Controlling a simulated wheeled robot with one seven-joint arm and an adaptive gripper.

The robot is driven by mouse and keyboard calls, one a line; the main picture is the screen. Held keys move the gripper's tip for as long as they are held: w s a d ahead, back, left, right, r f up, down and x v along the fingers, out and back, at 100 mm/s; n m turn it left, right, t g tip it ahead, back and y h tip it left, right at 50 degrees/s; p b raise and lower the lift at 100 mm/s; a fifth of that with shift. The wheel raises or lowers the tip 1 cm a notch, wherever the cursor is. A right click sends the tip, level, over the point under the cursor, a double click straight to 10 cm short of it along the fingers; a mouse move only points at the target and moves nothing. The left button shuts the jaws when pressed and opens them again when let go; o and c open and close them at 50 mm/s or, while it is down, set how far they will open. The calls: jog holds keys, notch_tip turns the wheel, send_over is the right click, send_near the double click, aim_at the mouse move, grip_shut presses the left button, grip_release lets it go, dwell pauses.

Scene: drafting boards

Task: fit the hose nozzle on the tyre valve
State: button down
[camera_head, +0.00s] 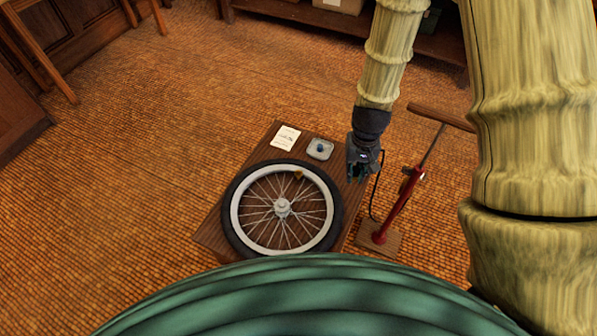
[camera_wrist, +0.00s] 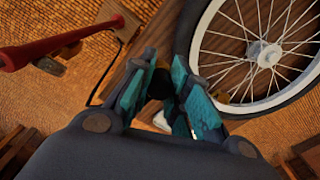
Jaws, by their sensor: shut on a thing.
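The bicycle wheel with its black tyre (camera_head: 236,236) lies flat on a low wooden table; it also shows in the wrist view (camera_wrist: 188,38). A small brass-coloured piece at the inner rim, seemingly the valve (camera_head: 299,175), shows at the wheel's far side and in the wrist view (camera_wrist: 222,97). My gripper (camera_head: 357,180) is near the table's right edge, to the right of the wheel and apart from the valve. In the wrist view its teal fingers (camera_wrist: 166,66) are shut on a dark piece, the hose nozzle (camera_wrist: 161,84), partly hidden between them. The black hose (camera_head: 375,192) hangs beside it.
A red floor pump (camera_head: 402,199) with a wooden handle (camera_head: 441,117) stands right of the table (camera_head: 214,236). A small tray (camera_head: 312,155) holding a blue piece (camera_head: 320,147) and a white card (camera_head: 285,137) lie beyond the wheel. Open floor lies left.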

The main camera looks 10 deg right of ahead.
jog(key=shift+w+a+p, duration=0.9)
jog(key=shift+w+a, duration=0.7)
jog(key=shift+a, duration=0.8)
jog(key=shift+w+a+p, duration=0.9)
jog(key=shift+w+a, duration=0.65)
jog(key=shift+a, duration=0.85)
jog(key=shift+w+a+p, duration=0.9)
jog(key=shift+w+a, duration=0.7)
jog(key=shift+a, duration=0.8)
jog(key=shift+f, duration=0.1)
jog(key=shift+f+b, duration=0.7)
jog(key=shift+f, duration=1.25)
jog(key=shift+f+b, duration=0.35)
jog(key=shift+f, duration=0.95)
jog(key=c, duration=1.3)
grip_release()
jog(key=shift+r, duration=0.1)
notch_tip(320, 180, up, 12)
jog(key=shift+f, duration=0.2)
